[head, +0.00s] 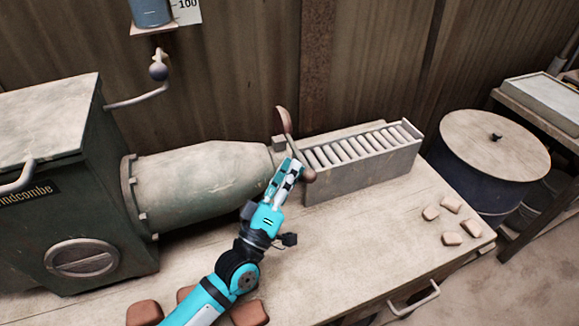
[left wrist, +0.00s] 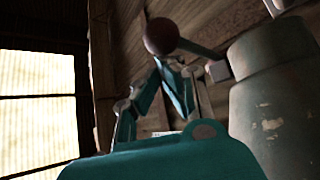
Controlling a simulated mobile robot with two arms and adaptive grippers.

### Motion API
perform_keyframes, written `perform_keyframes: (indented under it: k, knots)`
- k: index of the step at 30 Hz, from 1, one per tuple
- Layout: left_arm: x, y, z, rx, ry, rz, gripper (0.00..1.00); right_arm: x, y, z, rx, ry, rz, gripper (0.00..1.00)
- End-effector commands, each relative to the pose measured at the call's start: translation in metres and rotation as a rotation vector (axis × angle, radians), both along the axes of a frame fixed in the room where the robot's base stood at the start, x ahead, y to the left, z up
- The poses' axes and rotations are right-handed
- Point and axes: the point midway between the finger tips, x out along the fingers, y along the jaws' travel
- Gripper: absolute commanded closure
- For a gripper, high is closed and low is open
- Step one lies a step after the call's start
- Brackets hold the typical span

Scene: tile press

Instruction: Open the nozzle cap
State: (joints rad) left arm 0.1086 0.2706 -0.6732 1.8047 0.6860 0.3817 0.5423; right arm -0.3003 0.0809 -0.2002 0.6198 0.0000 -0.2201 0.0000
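The grey-green nozzle (head: 205,180) of the press lies along the table, its narrow end pointing right; it also shows in the left wrist view (left wrist: 275,110). At that end is a reddish-brown part of the nozzle cap (head: 283,119), upright, and a brown rounded piece (head: 309,175) lower down. In the left wrist view a round brown knob (left wrist: 161,36) sits on a rod running to a block at the nozzle. My left gripper (head: 294,165) is at the nozzle end, its fingertips together close to the knob; contact is unclear. The cap's seating is hidden. My right gripper is out of view.
A grey slatted rack (head: 350,178) stands right of the nozzle end. Several small clay pieces (head: 451,239) lie on the table (head: 365,255) at right, and reddish blocks (head: 145,313) at its front. A lidded drum (head: 490,185) stands beyond.

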Motion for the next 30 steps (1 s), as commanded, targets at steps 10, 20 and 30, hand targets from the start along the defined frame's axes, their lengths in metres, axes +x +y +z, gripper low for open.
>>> perform_keyframes:
  k: [10,20,30]
  knots:
    - [-0.001,-0.001,-0.013,0.001,0.000,-0.001,1.00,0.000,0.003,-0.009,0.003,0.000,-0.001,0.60]
    - [-0.001,-0.001,-0.015,0.002,0.004,-0.002,1.00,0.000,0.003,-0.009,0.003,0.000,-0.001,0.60]
    - [-0.008,0.003,-0.022,0.007,0.009,-0.002,1.00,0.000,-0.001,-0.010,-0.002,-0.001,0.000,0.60]
